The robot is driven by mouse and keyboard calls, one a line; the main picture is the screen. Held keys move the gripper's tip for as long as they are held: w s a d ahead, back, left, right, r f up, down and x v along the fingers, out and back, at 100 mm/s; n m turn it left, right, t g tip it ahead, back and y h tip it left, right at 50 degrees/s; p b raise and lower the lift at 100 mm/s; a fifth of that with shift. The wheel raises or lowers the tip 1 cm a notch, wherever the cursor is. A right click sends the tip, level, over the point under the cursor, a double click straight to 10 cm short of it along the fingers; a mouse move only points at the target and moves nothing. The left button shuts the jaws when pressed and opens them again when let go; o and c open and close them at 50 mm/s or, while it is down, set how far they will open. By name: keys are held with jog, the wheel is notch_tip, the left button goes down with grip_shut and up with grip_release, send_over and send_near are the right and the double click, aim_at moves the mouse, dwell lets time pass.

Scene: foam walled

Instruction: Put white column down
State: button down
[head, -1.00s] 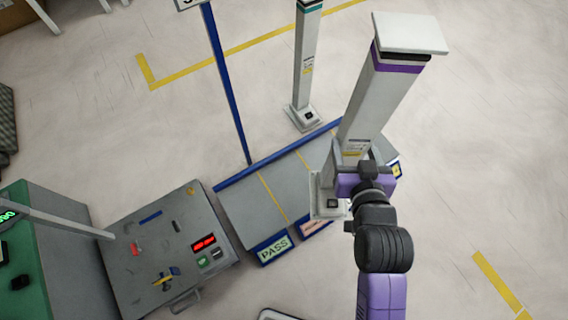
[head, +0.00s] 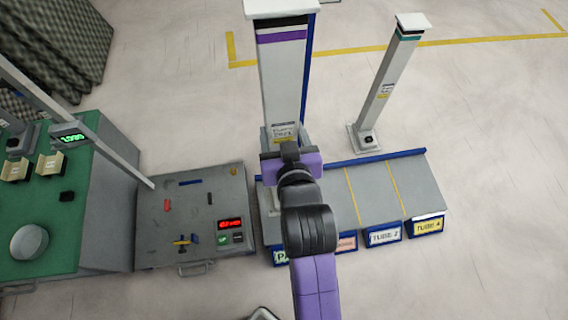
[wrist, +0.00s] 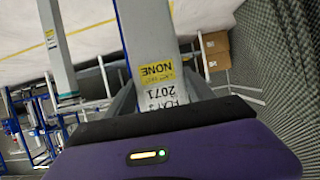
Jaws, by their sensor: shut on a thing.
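The white column (head: 284,85) is tall, with a white cap and a purple and a black band near its top, and a label low on its body. It stands roughly upright in front of my arm in the head view. My gripper (head: 287,140) is shut on its lower part, near the label. In the wrist view the column (wrist: 148,35) rises between the gripper's fingers, with a yellow label marked NONE showing upside down. Its foot is mostly hidden behind my gripper and arm in the head view. I cannot tell whether it touches the surface below.
A grey rack (head: 375,185) with blue edging and labelled lanes lies below and right of the column. A teal-banded column (head: 388,90) stands behind it. A grey panel (head: 160,225) and a green bench (head: 90,200) are at the left. Floor at right is clear.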

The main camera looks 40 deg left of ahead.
jog(key=f+b, duration=0.8)
jog(key=f, duration=1.1)
jog(key=shift+a+f+b, duration=0.1)
jog(key=shift+a+b, duration=0.1)
jog(key=shift+b, duration=0.15)
jog(key=shift+f, duration=0.2)
jog(key=shift+c, duration=1.8)
grip_release()
jog(key=shift+s+d+f, duration=0.1)
jog(key=shift+f, duration=0.15)
jog(key=shift+r, duration=0.15)
jog(key=p+v, duration=0.4)
jog(key=v, duration=0.8)
jog(key=shift+d, duration=0.1)
